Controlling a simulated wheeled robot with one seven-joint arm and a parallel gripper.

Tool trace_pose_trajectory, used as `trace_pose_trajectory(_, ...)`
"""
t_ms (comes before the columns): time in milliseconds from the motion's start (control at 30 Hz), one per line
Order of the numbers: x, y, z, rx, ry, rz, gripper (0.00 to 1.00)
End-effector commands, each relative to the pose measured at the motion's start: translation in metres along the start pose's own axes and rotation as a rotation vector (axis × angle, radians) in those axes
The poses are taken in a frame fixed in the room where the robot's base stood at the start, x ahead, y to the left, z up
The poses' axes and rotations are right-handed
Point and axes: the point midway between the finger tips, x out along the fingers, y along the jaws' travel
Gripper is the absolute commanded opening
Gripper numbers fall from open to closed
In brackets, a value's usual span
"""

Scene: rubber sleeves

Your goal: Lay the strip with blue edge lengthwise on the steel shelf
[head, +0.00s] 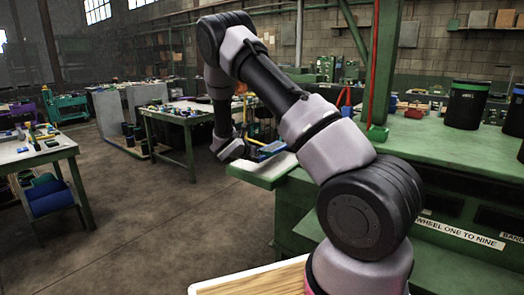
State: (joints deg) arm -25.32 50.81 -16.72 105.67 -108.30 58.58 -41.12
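My gripper (246,147) hangs at the end of my bent arm, near the left end of the green bench. It is small in view, and I cannot tell whether its fingers are open or shut. A small blue-edged piece (272,147) shows just right of it, at about the same height. It may be the strip with blue edge; whether it is held or resting on something is unclear. I cannot clearly pick out the steel shelf. A pale ledge (262,169) at the bench's left end lies just below the blue piece.
The green bench (440,135) fills the right, with a dark bin with a green band (466,104) and small red and green items on it. A green post (383,60) rises from it. Cluttered tables (178,114) stand behind and left. The concrete floor (150,225) is clear.

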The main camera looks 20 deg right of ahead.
Motion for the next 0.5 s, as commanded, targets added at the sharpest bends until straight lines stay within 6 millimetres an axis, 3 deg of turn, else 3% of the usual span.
trace_pose_trajectory(500,0.009,0.0,-0.023,-0.001,-0.001,0.001,0.3)
